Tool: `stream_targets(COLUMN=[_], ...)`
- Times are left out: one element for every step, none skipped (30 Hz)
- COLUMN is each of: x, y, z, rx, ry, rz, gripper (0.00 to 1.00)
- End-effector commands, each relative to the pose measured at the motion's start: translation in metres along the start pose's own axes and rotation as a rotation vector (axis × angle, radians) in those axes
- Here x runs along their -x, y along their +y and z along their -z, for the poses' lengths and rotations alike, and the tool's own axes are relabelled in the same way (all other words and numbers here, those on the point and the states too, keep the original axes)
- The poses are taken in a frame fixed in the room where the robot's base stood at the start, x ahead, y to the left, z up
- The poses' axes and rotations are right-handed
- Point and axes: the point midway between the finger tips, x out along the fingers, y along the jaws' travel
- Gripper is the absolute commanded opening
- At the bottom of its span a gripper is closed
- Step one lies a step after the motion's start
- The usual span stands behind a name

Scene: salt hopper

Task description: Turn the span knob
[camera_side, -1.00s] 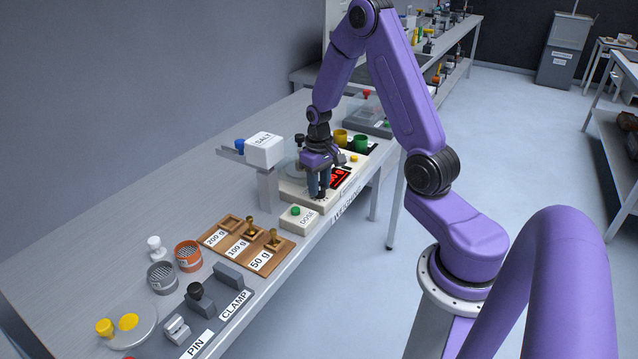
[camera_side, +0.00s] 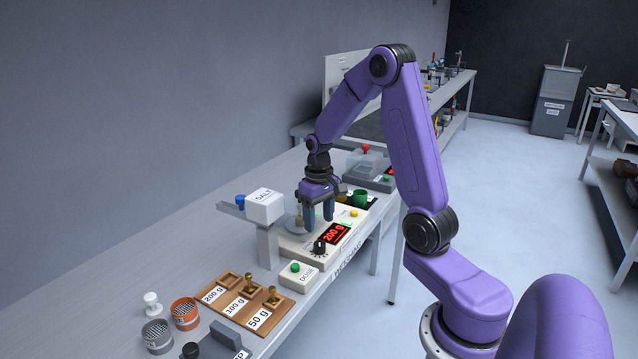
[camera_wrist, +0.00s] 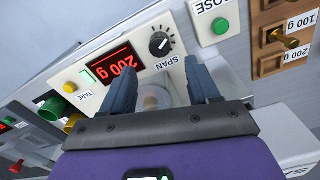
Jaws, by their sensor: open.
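The span knob (camera_side: 319,248) is a black dial with a white mark on the front of the beige scale (camera_side: 293,251). It also shows in the wrist view (camera_wrist: 160,43), above the word SPAN. My gripper (camera_side: 318,226) is open and empty, pointing down over the scale, apart from the knob. In the wrist view the knob lies just beyond the space between my fingertips (camera_wrist: 161,64). The red display (camera_side: 334,234) beside the knob reads 200 g. A brass-coloured weight (camera_side: 299,214) seems to stand on the pan, partly hidden by my gripper.
A dose box with a green button (camera_side: 295,267) stands beside the scale. The salt hopper (camera_side: 264,207) rises behind it. A wooden weight tray (camera_side: 270,317) has an empty 200 g place. A yellow button (camera_side: 354,213) and cups lie beyond the display.

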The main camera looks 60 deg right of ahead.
Motion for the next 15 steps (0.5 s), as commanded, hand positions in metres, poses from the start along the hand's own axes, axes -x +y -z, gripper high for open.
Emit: stream_targets(x=[0.012,0.019,0.027,0.034,0.04,0.048,0.054,0.06,0.067,0.072,0.077,0.083,0.087,0.09,0.094], y=[0.0,0.0,0.0,0.0,0.0,0.0,0.0,0.0,0.0,0.0,0.0,0.0,0.0,0.0,0.0], z=[0.001,0.001,0.001,0.002,0.001,0.001,0.001,0.001,0.001,0.001,0.0,0.001,0.001,0.001,0.001], rx=[0.0,0.0,0.0,0.0,0.0,0.0,0.0,0.0,-0.001,-0.001,-0.001,-0.001,-0.001,-0.001,-0.001], ry=[0.007,0.008,0.008,0.008,0.007,0.008,0.007,0.007,0.007,0.006,0.005,0.005,0.004,0.004,0.003], rz=[0.0,-0.001,-0.001,-0.001,-0.001,-0.001,-0.001,-0.001,-0.001,0.0,0.0,0.0,0.0,0.0,0.0], gripper=[0.6,0.6,0.6,0.6,0.6,0.6,0.6,0.6,0.6,0.6,0.6,0.6,0.6,0.6,0.6])
